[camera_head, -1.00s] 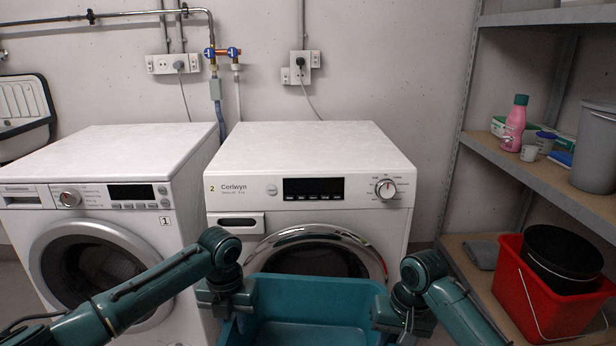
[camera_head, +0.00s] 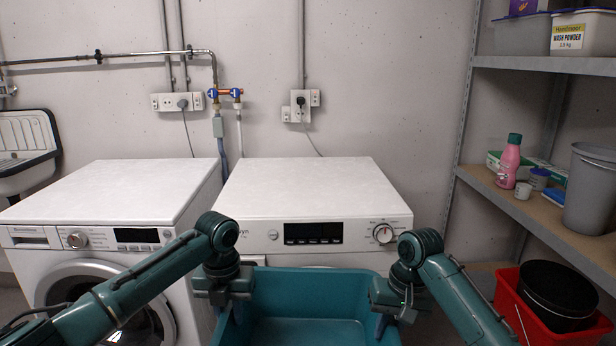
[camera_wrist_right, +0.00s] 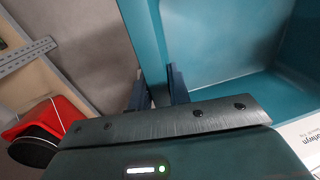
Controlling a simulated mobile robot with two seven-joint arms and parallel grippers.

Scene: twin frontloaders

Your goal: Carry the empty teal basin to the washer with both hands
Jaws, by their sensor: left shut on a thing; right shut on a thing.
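The empty teal basin (camera_head: 308,331) is in front of the right-hand washer (camera_head: 300,205) in the head view and hides most of its door. My left gripper (camera_head: 232,300) is shut on the basin's left rim. My right gripper (camera_head: 384,304) is shut on its right rim. In the right wrist view the fingers of the right gripper (camera_wrist_right: 158,92) straddle the basin wall (camera_wrist_right: 150,45), and the inside of the basin looks bare. The basin looks about level. Its underside is out of view.
A second washer (camera_head: 110,195) stands at the left beside a sink (camera_head: 27,150). A metal shelf (camera_head: 545,215) at the right holds a pink bottle (camera_head: 509,163), small cups and a grey bin (camera_head: 592,190). A red bucket (camera_head: 515,310) with a black pot in it is low at the right.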

